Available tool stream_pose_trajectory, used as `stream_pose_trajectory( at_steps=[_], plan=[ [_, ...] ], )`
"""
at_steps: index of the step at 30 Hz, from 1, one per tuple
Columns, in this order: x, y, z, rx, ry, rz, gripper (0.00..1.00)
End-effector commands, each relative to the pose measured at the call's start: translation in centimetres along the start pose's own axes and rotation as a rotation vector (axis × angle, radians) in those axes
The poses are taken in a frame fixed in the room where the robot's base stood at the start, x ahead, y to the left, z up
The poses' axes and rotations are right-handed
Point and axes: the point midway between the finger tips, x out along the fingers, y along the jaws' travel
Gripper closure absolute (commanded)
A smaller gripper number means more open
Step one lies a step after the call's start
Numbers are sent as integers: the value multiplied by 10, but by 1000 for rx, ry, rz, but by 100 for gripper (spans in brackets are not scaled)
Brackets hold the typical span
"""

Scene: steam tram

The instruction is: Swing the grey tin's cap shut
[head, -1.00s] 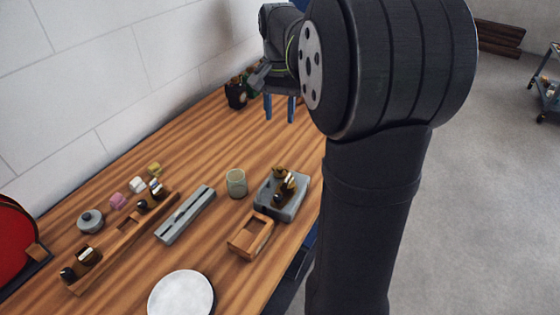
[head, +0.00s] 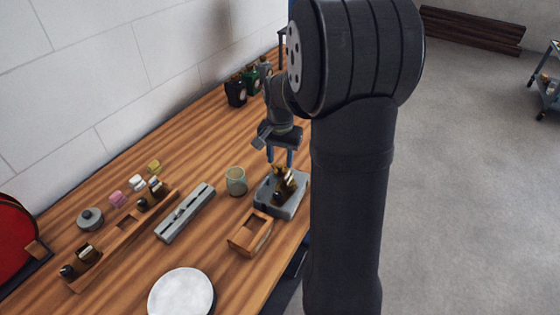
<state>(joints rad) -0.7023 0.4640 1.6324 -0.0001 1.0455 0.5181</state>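A small dark and brass-coloured piece (head: 284,185) stands in this holder, just below the fingertips. I cannot tell whether they touch it. No part is clearly readable as a grey tin with a cap; the piece in the holder is too small to tell its colour or how a cap stands.
A pale cup (head: 236,181) stands left of the holder, a wooden frame (head: 236,242) in front. A grey slotted bar (head: 186,213), a wooden rack (head: 118,243) and a white disc (head: 181,295) lie further left. Dark and green containers (head: 236,93) stand at the back.

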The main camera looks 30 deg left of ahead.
Motion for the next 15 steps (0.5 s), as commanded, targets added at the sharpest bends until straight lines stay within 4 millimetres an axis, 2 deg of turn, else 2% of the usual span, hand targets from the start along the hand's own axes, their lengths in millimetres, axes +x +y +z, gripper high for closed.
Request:
stream_pose_trajectory(
  at_steps=[6, 14, 15],
  plan=[
    [17, 0, 0, 0, 0, 0, 60],
    [18, 0, 0, 0, 1, 0, 60],
    [18, 0, 0, 0, 1, 0, 64]
  ],
)
